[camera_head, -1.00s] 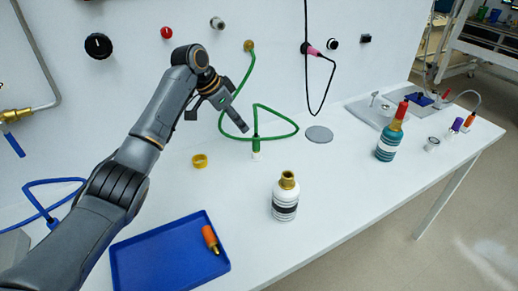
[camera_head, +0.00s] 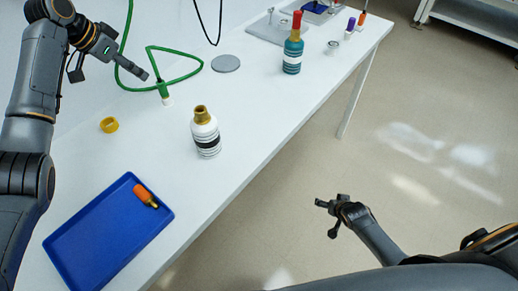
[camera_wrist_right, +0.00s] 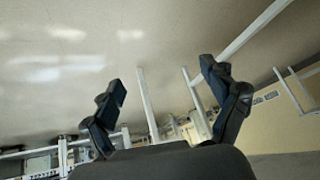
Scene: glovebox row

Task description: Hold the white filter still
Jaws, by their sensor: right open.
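The white filter (camera_head: 206,138) looks like a white bottle-shaped body with dark bands and a gold neck. It stands upright on the white bench, with nothing touching it. My left gripper (camera_head: 141,72) is up and to the left of it, near the green hose and apart from the filter. Its fingers show edge-on, so I cannot tell whether they are open. My right gripper (camera_head: 325,207) is over the floor beyond the bench's front edge. In the right wrist view its two fingers (camera_wrist_right: 166,95) are spread with nothing between them.
A blue tray (camera_head: 75,247) holds an orange-and-gold piece (camera_head: 145,195). A teal bottle (camera_head: 292,55) stands farther along the bench (camera_head: 245,115).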

